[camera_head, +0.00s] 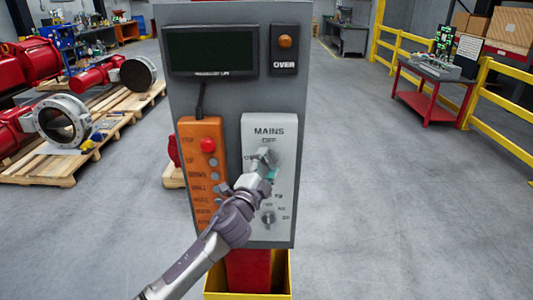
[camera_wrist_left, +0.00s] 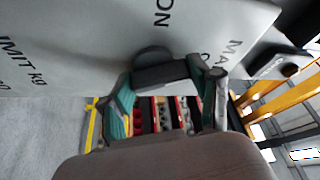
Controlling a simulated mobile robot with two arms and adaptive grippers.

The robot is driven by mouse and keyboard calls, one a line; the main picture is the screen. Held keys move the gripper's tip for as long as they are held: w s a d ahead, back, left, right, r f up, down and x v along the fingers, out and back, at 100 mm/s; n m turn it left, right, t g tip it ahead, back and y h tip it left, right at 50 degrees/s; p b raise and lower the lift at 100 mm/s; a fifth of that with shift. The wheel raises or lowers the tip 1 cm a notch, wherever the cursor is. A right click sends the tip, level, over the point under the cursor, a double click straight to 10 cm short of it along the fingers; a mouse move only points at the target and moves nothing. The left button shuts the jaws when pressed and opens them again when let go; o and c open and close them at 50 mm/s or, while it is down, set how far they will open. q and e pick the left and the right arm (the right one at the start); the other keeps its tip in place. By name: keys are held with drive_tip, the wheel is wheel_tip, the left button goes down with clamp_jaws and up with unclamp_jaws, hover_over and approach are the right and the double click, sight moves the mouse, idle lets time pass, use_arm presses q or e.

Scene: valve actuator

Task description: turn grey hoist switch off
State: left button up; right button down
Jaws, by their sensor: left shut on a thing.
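The grey hoist switch (camera_head: 266,156) is a round rotary knob on the light grey MAINS panel (camera_head: 285,132), below the OFF label, in the head view. My left gripper (camera_head: 266,170) reaches up to it from below and partly covers it. In the left wrist view the knob's dark grip bar (camera_wrist_left: 165,76) lies between the two fingers of my left gripper (camera_wrist_left: 172,84), which is shut on it. An ON label shows beside the knob there. The exact angle of the knob is hard to tell. My right gripper is not in view.
An orange pendant (camera_head: 200,165) with a red button hangs left of the panel. A smaller knob (camera_head: 268,218) sits below. A dark display (camera_head: 212,50) and an OVER lamp (camera_head: 285,43) are above.

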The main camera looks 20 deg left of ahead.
use_arm(q)
drive_tip(key=shift+r+m+g, duration=0.1)
drive_tip(key=shift+m+g, duration=0.3)
drive_tip(key=shift+m, duration=0.5)
drive_tip(key=shift+d+m+g+p, duration=0.1)
drive_tip(key=shift+m+g+p, duration=0.3)
drive_tip(key=shift+m, duration=0.7)
drive_tip(key=o, duration=1.1)
drive_tip(key=shift+o, duration=0.2)
drive_tip(key=s+a, duration=0.1)
drive_tip(key=s, duration=1.1)
drive_tip(key=shift+a, duration=0.2)
